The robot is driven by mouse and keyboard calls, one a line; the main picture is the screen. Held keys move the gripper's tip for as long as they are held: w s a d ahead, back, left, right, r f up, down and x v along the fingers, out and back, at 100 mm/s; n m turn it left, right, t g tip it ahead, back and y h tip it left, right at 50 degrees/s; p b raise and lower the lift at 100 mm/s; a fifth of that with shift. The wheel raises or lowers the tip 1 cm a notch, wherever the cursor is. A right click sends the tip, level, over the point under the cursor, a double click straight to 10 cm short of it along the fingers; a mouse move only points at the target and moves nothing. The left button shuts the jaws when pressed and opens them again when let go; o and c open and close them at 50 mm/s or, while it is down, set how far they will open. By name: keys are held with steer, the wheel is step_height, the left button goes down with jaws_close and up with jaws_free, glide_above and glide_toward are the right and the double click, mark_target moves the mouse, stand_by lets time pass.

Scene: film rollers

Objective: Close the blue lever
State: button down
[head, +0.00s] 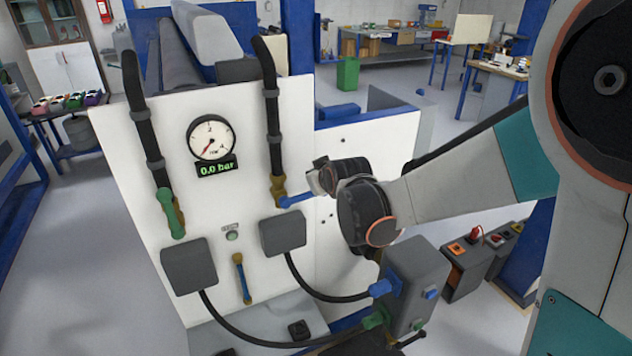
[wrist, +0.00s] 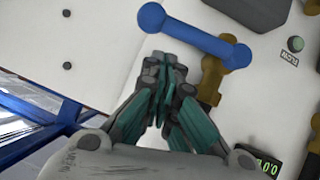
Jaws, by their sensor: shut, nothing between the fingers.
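The blue lever (head: 297,199) sits on the brass valve (head: 278,187) at the lower end of the right black hose. It sticks out sideways to the right, across the line of the hose. In the wrist view the blue lever (wrist: 192,36) runs diagonally above the fingertips, with its round free end at upper left and its pivot over the brass valve (wrist: 210,82). My gripper (head: 318,178) is just right of the valve, near the lever. In the wrist view my gripper (wrist: 165,68) is shut and empty, with a small apparent gap to the lever.
A green lever (head: 169,210) sits on the left hose's valve. A second blue lever (head: 241,270) is low on the white panel (head: 240,95). A gauge (head: 211,138) has a display reading 0.0 bar. Grey boxes (head: 283,232) and cables lie below the valve.

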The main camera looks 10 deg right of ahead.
steer(key=p+v, duration=0.1)
steer(key=v, duration=0.9)
steer(key=shift+d+r+p, duration=0.35)
steer(key=shift+d+r, duration=0.05)
steer(key=shift+r, duration=0.05)
steer(key=shift+s, duration=0.15)
steer(key=s+d+f+m+g+b, duration=0.1)
steer(key=s+d+f+b, duration=0.1)
steer(key=s, duration=0.6)
steer(key=s+d+f+m+g+h+b, duration=0.1)
steer(key=s+f+b, duration=0.3)
steer(key=s, duration=0.5)
steer(key=s+d+f+m+g+b, duration=0.2)
steer(key=s+f, duration=0.3)
steer(key=s, duration=0.3)
steer(key=shift+s+d+m+h+b, duration=0.2)
steer(key=shift+d+m+h+b, duration=0.1)
steer(key=shift+d+b, duration=0.45)
